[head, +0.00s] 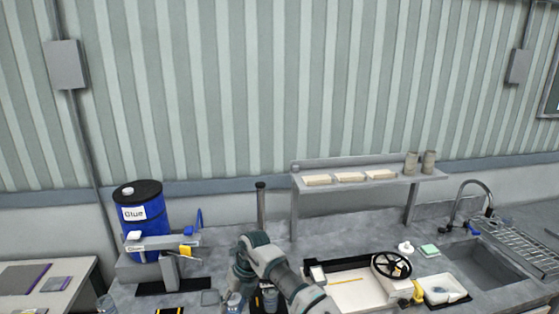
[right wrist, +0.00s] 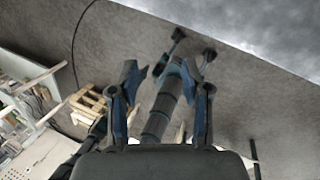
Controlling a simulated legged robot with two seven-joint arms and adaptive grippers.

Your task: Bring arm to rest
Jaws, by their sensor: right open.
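My right arm (head: 285,277) comes in from the bottom of the head view and bends in front of the counter. Its lower end is partly cut off and mixed with small items, so the fingers are unclear there. In the right wrist view my right gripper (right wrist: 169,68) is open. Its two fingers stand apart with nothing held between them. Behind them are the grey floor and a jointed grey shape, likely part of my own body. My left gripper is not in view.
The grey counter (head: 225,236) holds a blue glue drum (head: 155,222), a shelf (head: 370,183), a tray with a black wheel (head: 391,266) and a sink (head: 480,262). A side table (head: 78,271) stands at left. A wooden pallet (right wrist: 88,104) lies on the floor.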

